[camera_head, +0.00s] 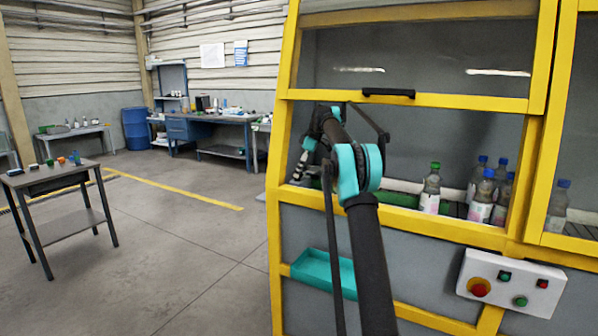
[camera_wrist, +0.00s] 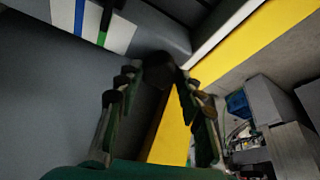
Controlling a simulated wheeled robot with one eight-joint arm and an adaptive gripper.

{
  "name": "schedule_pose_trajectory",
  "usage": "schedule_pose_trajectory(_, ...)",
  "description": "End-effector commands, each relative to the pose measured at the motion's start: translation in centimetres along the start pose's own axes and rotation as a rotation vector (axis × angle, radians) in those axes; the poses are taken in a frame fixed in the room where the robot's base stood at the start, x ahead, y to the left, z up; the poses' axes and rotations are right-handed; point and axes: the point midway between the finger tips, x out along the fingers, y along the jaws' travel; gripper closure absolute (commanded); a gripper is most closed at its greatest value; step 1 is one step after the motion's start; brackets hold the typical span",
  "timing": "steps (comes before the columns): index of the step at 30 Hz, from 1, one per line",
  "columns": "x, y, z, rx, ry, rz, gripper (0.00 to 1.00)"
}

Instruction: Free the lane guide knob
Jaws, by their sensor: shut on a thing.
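In the wrist view my gripper (camera_wrist: 157,78) has its two fingers closed in on a dark, rounded knob (camera_wrist: 155,68), which sits between the fingertips. The knob is in shadow and blurred, so its turn position and its seating cannot be read. In the head view my arm reaches into the left part of the machine's opening, below the raised window. The knob cannot be made out there, and my arm covers much of that area.
The yellow frame (camera_head: 284,185) edges the opening closely at left. Several bottles (camera_head: 430,190) stand inside to the right. A teal tray (camera_head: 318,273) and a button panel (camera_head: 511,283) are on the machine's front.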

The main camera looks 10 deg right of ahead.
Motion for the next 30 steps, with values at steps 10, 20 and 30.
schedule_pose_trajectory(10, 0.00, 0.26, 0.00, -0.216, 0.001, -0.088, 0.91)
schedule_pose_trajectory(20, -0.02, 0.28, -0.01, -0.301, 0.000, -0.123, 0.91)
schedule_pose_trajectory(30, -0.01, 0.28, 0.01, -0.309, -0.001, -0.127, 0.91)
